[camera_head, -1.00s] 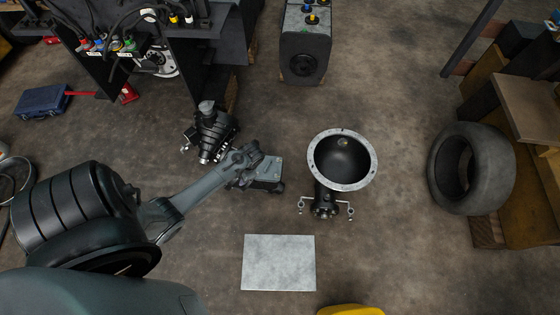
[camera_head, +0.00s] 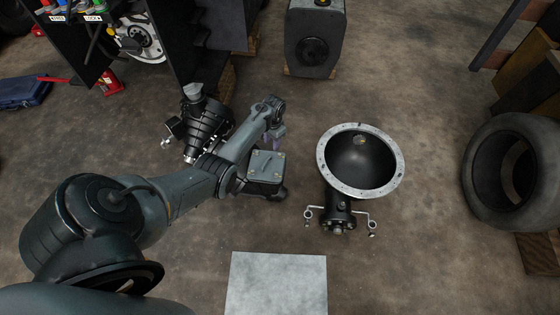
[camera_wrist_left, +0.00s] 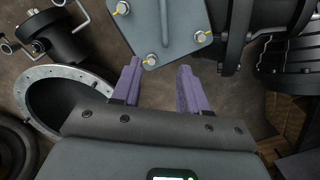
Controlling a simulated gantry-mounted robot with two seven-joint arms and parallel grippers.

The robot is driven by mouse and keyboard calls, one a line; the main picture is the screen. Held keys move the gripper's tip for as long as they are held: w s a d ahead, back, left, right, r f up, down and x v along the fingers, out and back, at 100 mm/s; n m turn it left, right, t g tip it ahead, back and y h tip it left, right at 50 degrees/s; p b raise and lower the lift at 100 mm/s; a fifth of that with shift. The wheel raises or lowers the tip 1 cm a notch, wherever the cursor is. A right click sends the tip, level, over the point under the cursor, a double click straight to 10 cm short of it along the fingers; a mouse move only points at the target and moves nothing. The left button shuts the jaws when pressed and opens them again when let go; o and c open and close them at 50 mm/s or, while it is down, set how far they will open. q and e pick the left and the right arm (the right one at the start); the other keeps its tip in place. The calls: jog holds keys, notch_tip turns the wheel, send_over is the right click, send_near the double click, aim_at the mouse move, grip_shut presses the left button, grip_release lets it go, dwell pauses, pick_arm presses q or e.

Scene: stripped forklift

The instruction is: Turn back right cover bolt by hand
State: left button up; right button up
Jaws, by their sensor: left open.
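The cover (camera_head: 265,166) is a grey plate with bolts at its corners, on top of a dark housing just right of my left arm. My left gripper (camera_head: 276,141) is at the cover's far edge, its purple fingers partly hidden. In the left wrist view the fingers (camera_wrist_left: 158,84) are open with nothing between them. The cover (camera_wrist_left: 165,25) is above them in that picture; one corner bolt (camera_wrist_left: 150,60) is near the left fingertip and another bolt (camera_wrist_left: 201,37) is farther right. I cannot tell if a finger touches the cover. My right gripper is not in view.
A black bowl-shaped housing with a pale flange (camera_head: 360,160) stands right of the cover. A ribbed black motor part (camera_head: 205,130) lies left of it. A pale slab (camera_head: 277,285) is on the floor in front. A tyre (camera_head: 512,170) stands far right. Floor between is clear.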

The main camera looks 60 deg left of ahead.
aim_at(279, 154)
pick_arm(q)
jog(key=shift+t, duration=0.4)
jog(key=w+f+b, duration=0.1)
jog(key=f+b, duration=0.2)
jog(key=w+f+b, duration=0.1)
jog(key=f+b, duration=0.3)
jog(key=w+f+b, duration=0.1)
jog(key=f+b, duration=0.2)
jog(key=f, duration=0.1)
jog(key=shift+w+a+f+b, duration=0.15)
jog(key=shift+w+b, duration=0.2)
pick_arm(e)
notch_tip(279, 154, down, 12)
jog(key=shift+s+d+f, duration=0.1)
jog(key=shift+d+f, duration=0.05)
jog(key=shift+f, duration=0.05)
pick_arm(q)
grip_shut()
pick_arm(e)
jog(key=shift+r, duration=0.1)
